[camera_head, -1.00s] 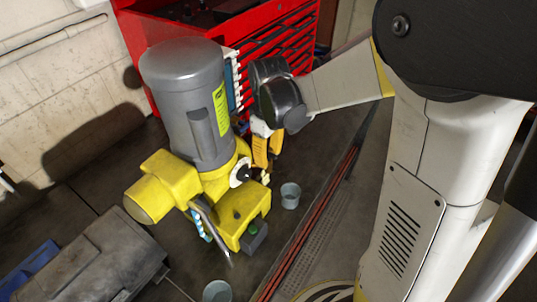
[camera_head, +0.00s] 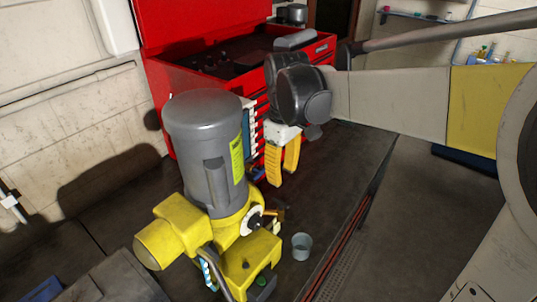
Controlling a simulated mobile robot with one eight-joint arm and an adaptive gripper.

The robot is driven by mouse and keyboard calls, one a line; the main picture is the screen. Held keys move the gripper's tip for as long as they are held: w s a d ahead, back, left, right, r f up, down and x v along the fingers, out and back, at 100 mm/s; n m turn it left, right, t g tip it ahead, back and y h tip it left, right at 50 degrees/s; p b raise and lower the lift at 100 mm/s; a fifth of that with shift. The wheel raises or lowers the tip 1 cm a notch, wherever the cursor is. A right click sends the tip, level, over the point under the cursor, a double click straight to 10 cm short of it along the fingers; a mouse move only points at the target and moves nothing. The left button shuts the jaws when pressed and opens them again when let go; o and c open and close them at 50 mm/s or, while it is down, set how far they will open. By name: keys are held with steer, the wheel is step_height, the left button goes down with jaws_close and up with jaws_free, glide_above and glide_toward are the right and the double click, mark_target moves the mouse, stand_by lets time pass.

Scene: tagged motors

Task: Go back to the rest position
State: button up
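A motor (camera_head: 203,145) with a grey cylindrical body and a yellow base stands upright at the left centre. A yellow-green label (camera_head: 238,160) is on its right side. My gripper (camera_head: 281,180), with yellow fingers pointing down, hangs just right of the motor, in front of the red tool cabinet. Its two fingers look spread apart, with nothing seen between them. My arm reaches in from the right edge.
A red tool cabinet (camera_head: 180,103) stands behind the motor. A small grey cup (camera_head: 302,246) is on the dark surface right of the motor base. A dark grey case (camera_head: 103,282) lies at the lower left. Floor at right is clear.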

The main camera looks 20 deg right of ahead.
steer(key=shift+f, duration=0.1)
steer(key=s+f+m+t+b, duration=0.7)
steer(key=s+f+b, duration=0.1)
steer(key=s, duration=0.4)
steer(key=shift+s+f, duration=0.35)
steer(key=shift+f, duration=0.05)
stand_by(1.6)
